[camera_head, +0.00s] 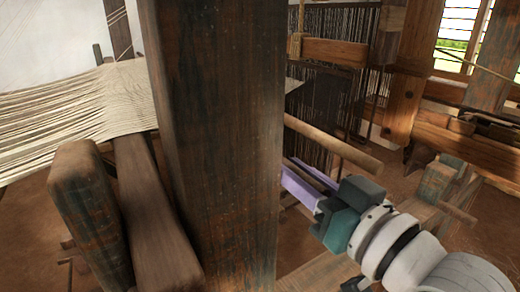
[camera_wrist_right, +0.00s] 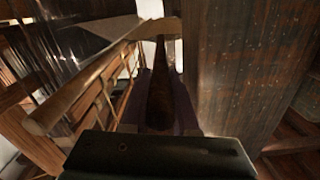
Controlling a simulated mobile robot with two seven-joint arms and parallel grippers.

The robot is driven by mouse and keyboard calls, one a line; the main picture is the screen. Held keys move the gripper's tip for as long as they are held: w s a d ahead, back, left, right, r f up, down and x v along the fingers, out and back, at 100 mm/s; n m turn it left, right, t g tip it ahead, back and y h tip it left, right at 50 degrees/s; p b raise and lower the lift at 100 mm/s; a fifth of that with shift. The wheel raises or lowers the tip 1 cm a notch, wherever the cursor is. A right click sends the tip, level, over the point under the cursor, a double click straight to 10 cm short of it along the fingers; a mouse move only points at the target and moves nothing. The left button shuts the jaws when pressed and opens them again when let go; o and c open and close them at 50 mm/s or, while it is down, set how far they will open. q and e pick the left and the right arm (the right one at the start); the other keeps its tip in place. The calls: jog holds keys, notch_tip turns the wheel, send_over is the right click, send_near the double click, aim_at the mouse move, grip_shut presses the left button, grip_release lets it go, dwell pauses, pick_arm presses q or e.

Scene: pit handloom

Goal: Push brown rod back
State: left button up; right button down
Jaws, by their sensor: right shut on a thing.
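My right gripper (camera_head: 308,183), with purple fingers, reaches in from the right behind the large wooden post. Its fingertips are partly hidden by the post. In the right wrist view a dark brown rod (camera_wrist_right: 160,92) lies between the fingers, which are shut on it; its far end runs toward a pale, bright area. My left gripper is not in view.
The thick upright post (camera_head: 222,140) blocks much of the middle, close to my right gripper. Pale warp threads (camera_head: 75,105) stretch at the left above wooden beams (camera_head: 155,220). Dark hanging threads (camera_head: 335,105) and loom frames stand behind. Brown floor shows at the right.

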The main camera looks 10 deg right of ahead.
jog(key=shift+a, duration=0.2)
jog(key=c, duration=0.7)
grip_release()
jog(key=shift+d, duration=0.15)
